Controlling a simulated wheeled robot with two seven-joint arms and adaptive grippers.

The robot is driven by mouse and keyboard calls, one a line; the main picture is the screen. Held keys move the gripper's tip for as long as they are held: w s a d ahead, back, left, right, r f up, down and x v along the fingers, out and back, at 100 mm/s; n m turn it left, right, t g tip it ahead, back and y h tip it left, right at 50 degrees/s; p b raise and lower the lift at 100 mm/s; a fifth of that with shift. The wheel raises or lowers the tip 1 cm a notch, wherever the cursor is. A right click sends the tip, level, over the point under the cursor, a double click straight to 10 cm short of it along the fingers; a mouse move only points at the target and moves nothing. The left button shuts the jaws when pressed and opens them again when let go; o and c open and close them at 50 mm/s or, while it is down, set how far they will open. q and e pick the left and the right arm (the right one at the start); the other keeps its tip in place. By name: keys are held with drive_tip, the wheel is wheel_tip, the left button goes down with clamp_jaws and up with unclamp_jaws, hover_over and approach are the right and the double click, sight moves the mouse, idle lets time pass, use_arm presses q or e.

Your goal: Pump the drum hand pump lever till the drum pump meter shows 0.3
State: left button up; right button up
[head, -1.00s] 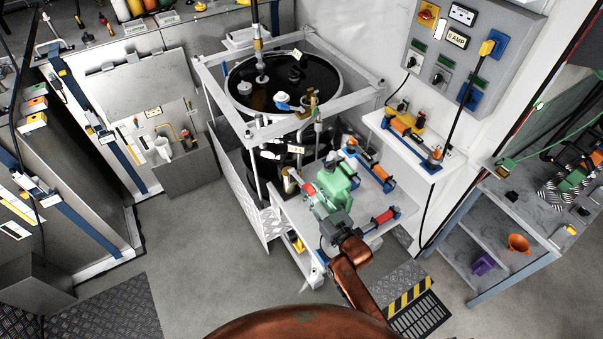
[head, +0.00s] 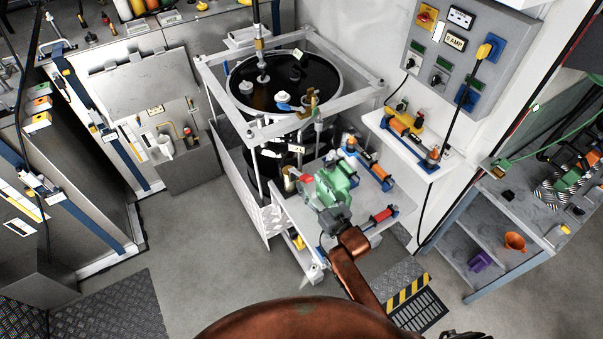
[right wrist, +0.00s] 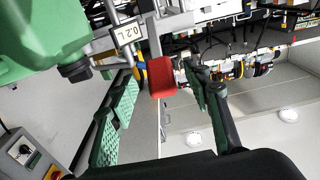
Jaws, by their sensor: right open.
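The hand pump lever ends in a red grip (head: 307,177), seen beside the strapped drum (head: 285,85). My right gripper (head: 320,187) is at this grip and partly covers the pump. In the right wrist view the red grip (right wrist: 162,77) lies between the green-padded fingers of my right gripper (right wrist: 160,73). The fingers stand apart, with room visible on both sides of the grip. A plate marked "0.2 L" (right wrist: 128,33) is behind it, on grey pipework. I cannot tell whether this plate is the meter. My left gripper is not in view.
A grey frame (head: 213,75) surrounds the drum. A pale bench (head: 285,207) with orange, red and blue fittings is below my right gripper. A wall shelf (head: 388,140) and a power panel (head: 425,50) stand to the right. Open floor (head: 195,265) is at lower left.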

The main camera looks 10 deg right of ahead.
drive_tip(key=p+v, duration=0.2)
drive_tip(key=v, duration=0.4)
drive_tip(key=shift+s+p, duration=0.4)
drive_tip(key=shift+d, duration=0.1)
